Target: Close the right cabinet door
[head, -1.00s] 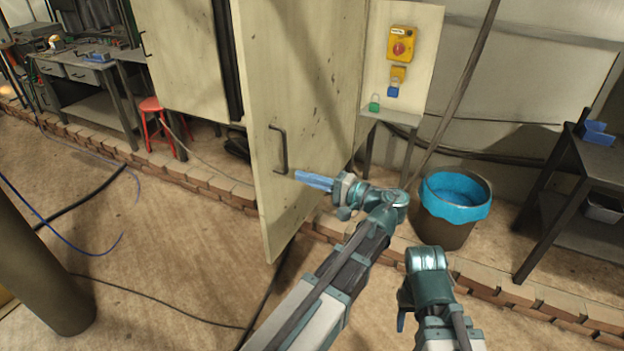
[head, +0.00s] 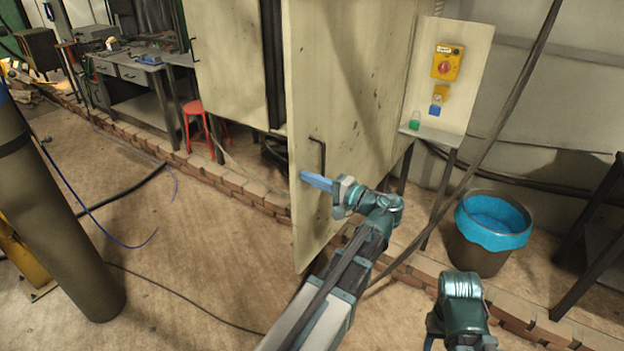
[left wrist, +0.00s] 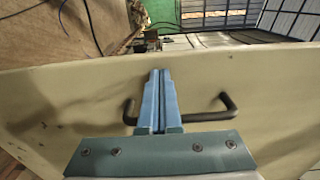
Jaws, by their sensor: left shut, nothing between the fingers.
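The right cabinet door (head: 352,90) is a tall cream panel standing open, its free edge towards me. A dark bar handle (head: 322,158) is on its face near that edge. My left gripper (head: 306,179) is shut and empty, its blue fingers across the door face just below the handle, near the free edge. In the left wrist view, the shut fingers (left wrist: 155,80) lie over the door face (left wrist: 70,105), crossing the handle (left wrist: 230,108). I cannot tell whether they touch the door. My right gripper (head: 432,340) is low at the bottom, mostly cut off.
The other cabinet door (head: 228,60) is at the left. A bin with a blue liner (head: 492,222) and a small stand (head: 432,134) are at the right. A low brick edging (head: 225,186) runs along the floor. A brown column (head: 45,220) stands at the left.

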